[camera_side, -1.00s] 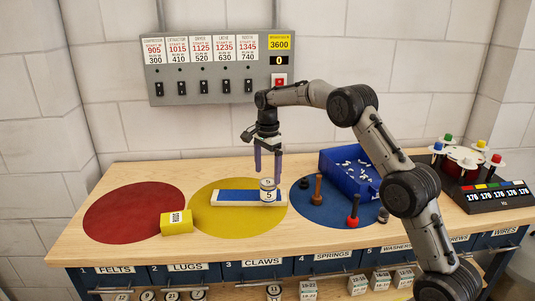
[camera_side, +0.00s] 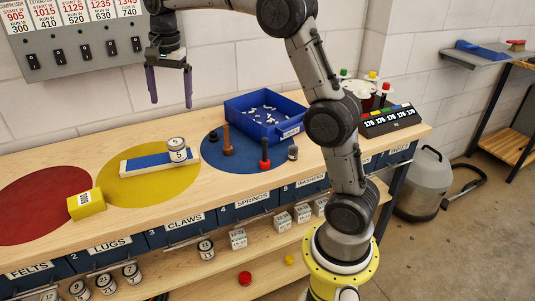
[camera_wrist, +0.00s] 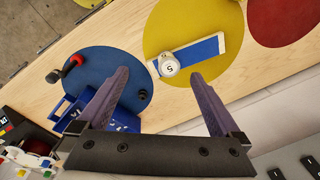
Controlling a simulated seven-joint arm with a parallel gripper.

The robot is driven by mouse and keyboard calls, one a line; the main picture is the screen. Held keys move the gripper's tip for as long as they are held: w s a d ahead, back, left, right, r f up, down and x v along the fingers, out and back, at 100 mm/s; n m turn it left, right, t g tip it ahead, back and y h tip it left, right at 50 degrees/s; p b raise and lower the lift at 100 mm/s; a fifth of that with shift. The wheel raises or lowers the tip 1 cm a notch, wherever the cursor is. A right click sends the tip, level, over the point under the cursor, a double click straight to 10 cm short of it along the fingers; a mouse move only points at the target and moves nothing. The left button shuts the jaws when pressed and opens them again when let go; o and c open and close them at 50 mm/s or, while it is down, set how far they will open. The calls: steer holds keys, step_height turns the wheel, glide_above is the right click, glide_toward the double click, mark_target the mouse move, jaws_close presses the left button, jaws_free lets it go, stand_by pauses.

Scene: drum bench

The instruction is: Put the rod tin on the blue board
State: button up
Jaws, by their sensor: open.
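A white tin marked 5 (camera_side: 177,154) stands upright at the right end of a white board with a blue strip (camera_side: 143,163), which lies on the yellow disc. I cannot read a word naming it as the rod tin. In the wrist view the tin (camera_wrist: 169,67) sits at the board's left end, with the blue strip (camera_wrist: 204,48) running away from it. My gripper (camera_side: 170,106) is open and empty, above the board and apart from the tin. In the wrist view its fingers (camera_wrist: 157,78) are spread wide, with the tin seen beyond the gap between them.
A yellow box (camera_side: 86,204) lies left of the board. On the blue disc (camera_side: 221,162) are a brown peg (camera_side: 227,142), a red-knobbed tool (camera_side: 265,156) and small dark parts. A blue bin (camera_side: 262,112) stands behind them. The red disc (camera_side: 35,210) looks bare.

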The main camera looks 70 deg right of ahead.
steer(key=s+a+r+n+t, duration=0.1)
steer(key=s+a+r+n, duration=0.3)
steer(key=s, duration=0.6)
steer(key=s+a+f+n+t, duration=0.1)
steer(key=s+a+f+n, duration=0.1)
steer(key=s+n, duration=0.2)
steer(key=s+a+f+n+t, duration=0.1)
steer(key=s+a+f+n, duration=0.1)
steer(key=s, duration=0.7)
steer(key=s+a+f+n+t, duration=0.1)
steer(key=s+a+f+n, duration=0.1)
steer(key=s+f+n, duration=0.2)
steer(key=s+n, duration=0.1)
steer(key=s, duration=0.2)
steer(key=shift+a+f+n, duration=0.25)
steer(key=shift+a+n, duration=0.05)
